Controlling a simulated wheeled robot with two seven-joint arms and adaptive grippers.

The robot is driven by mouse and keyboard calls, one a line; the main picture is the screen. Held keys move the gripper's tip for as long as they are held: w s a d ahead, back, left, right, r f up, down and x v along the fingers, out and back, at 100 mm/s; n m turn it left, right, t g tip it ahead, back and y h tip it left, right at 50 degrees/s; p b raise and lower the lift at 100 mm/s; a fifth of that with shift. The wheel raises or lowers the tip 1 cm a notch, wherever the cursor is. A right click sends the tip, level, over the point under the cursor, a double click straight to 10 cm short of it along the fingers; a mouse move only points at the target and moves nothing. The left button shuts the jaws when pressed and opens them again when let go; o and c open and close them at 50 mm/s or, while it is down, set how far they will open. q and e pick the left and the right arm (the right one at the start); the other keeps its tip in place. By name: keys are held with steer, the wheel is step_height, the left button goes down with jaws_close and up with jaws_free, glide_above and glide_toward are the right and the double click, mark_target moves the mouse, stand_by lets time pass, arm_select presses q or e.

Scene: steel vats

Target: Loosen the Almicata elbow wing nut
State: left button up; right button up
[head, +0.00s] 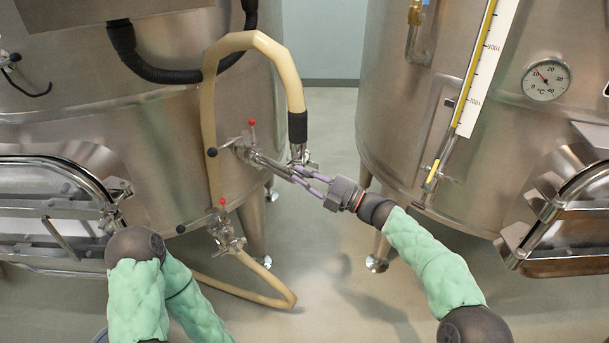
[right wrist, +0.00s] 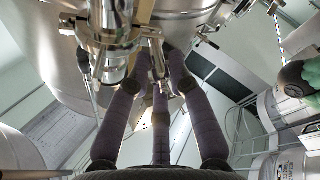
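A steel elbow (head: 297,154) joins the dark cuffed end of a beige hose to a steel outlet pipe on the left vat. A clamp sits at this joint; its wing nut is too small to make out in the head view. My right gripper (head: 303,175) reaches the joint from the lower right with its purple fingers apart. In the right wrist view, the spread fingers of my gripper (right wrist: 156,72) point at steel fittings (right wrist: 157,58), with a small steel part between the tips. I cannot tell whether they touch it. My left gripper is out of view; only my left arm shows.
The left vat (head: 130,130) and right vat (head: 400,150) flank a gap of open floor (head: 330,270). The beige hose (head: 262,42) arches above the joint. A lower valve (head: 224,235) with a red knob carries another hose end. A thermometer (head: 546,80) sits on the right vat.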

steer(key=shift+d, duration=0.1)
steer(key=v, duration=1.2)
steer(key=shift+o, duration=1.2)
steer(key=shift+w, duration=0.1)
steer(key=shift+o, duration=0.3)
steer(key=shift+w+r+m+p, duration=0.1)
steer(key=shift+r+m+p, duration=0.1)
steer(key=shift+m+p, duration=0.3)
steer(key=w+a+n+h+p, duration=0.1)
steer(key=a+n+p, duration=0.2)
steer(key=n, duration=0.8)
steer(key=w+a+r+n+t+h+p, duration=0.1)
steer(key=a+n+p, duration=0.3)
steer(key=n, duration=0.7)
steer(key=w+a+n+t+h+p, duration=0.1)
steer(key=a+n+p, duration=0.3)
steer(key=n, duration=0.8)
steer(key=shift+w+r+h+p, duration=0.35)
steer(key=shift+w+h+p, duration=0.35)
steer(key=shift+p, duration=0.35)
